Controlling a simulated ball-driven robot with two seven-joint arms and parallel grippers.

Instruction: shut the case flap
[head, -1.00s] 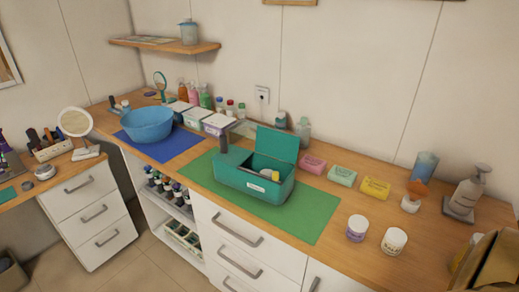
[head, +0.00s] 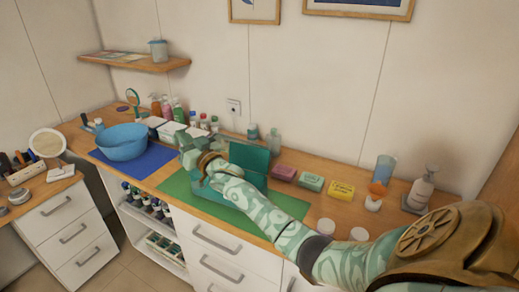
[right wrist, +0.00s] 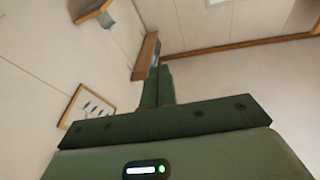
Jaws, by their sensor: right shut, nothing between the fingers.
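The teal case stands on the green mat (head: 288,203), mostly hidden behind my right arm. Its flap (head: 254,160) shows above my forearm in the head view, still standing up and open. My right gripper (head: 184,141) is to the left of the flap, near the case's left end. It is shut with nothing in it. I cannot tell whether it touches the case. In the right wrist view the shut fingers (right wrist: 158,86) point towards the wall and shelf, and no case shows there. My left gripper is not in view.
A blue bowl (head: 122,141) on a blue mat (head: 150,163) stands left of the gripper. White boxes (head: 170,131) and several bottles (head: 178,112) are behind it. Pink, green and yellow (head: 340,190) packs lie right of the flap. White jars (head: 326,226) are beside my forearm.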

